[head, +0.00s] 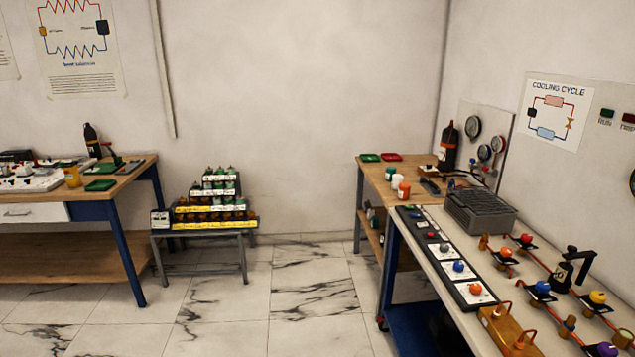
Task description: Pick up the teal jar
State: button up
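Small jars stand on the wooden bench at the right: a white jar (397,181) and an orange jar with a pale band (403,192). Small items (373,217) with a hint of green sit on the shelf below that bench, too dark and small to tell. My gripper is not in view.
A stepped rack of small bottles (215,205) stands on a low table at the middle. A workbench (135,172) is at the left. A long bench with valves (430,222) and a grey bin (480,212) fills the right. Marble floor (310,290) between is clear.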

aim_at(390, 169)
jog(key=i, duration=2.8)
jog(key=i+z, duration=0.2)
jog(key=i, duration=0.25)
jog(key=i+j+z, duration=0.2)
jog(key=i, duration=0.25)
jog(key=i+j+z, duration=0.2)
jog(key=i, duration=0.25)
jog(key=i+j+z, duration=0.2)
jog(key=i, duration=0.25)
jog(key=i+j+z, duration=0.4)
